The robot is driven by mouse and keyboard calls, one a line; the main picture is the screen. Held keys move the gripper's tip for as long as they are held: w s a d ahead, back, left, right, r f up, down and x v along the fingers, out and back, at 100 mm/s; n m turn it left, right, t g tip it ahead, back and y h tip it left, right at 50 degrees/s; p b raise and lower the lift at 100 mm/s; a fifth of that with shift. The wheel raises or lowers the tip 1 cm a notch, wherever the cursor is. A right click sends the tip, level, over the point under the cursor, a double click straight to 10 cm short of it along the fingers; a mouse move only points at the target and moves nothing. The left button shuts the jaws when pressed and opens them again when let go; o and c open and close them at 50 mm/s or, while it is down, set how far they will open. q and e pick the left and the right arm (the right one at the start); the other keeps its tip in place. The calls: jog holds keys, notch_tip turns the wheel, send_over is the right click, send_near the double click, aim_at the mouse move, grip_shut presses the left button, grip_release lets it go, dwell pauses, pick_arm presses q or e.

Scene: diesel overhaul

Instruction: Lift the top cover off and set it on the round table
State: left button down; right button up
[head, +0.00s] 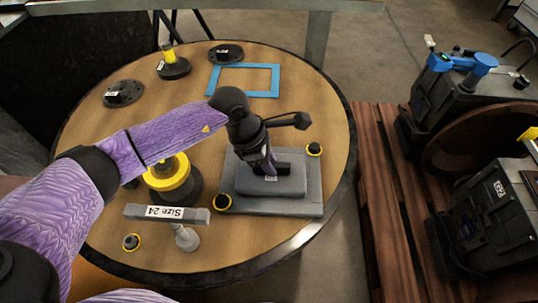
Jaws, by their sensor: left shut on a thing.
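The top cover (300,206) is a grey rectangular plate with a raised grey block in its middle. It is over the right part of the round table (95,222), and seems to lie on it; a small gap underneath cannot be ruled out. My left gripper (270,168) points down at the raised block and is shut on the cover's top part. The gripper hides the exact place of the grasp. My right gripper is not in view.
The table also holds a blue frame (277,80), dark flanged discs (123,94), a yellow-and-black round part (168,177), a "Size 24" tool (166,213) and a small cap (131,242). Right of it, black engine parts (455,88) stand on a wooden pallet (385,205).

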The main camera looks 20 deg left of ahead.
pick_arm(q)
jog(key=shift+d, duration=0.1)
jog(key=c, duration=0.6)
grip_release()
jog(key=shift+r, duration=0.1)
jog(key=shift+o, duration=0.8)
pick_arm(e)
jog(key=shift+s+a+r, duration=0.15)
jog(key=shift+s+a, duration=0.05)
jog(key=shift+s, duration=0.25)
pick_arm(q)
jog(key=p+v, duration=0.3)
jog(key=v, duration=0.6)
jog(key=shift+r+p, duration=0.2)
jog(key=shift+p, duration=0.2)
jog(key=shift+s+r, duration=0.1)
jog(key=shift+r, duration=0.1)
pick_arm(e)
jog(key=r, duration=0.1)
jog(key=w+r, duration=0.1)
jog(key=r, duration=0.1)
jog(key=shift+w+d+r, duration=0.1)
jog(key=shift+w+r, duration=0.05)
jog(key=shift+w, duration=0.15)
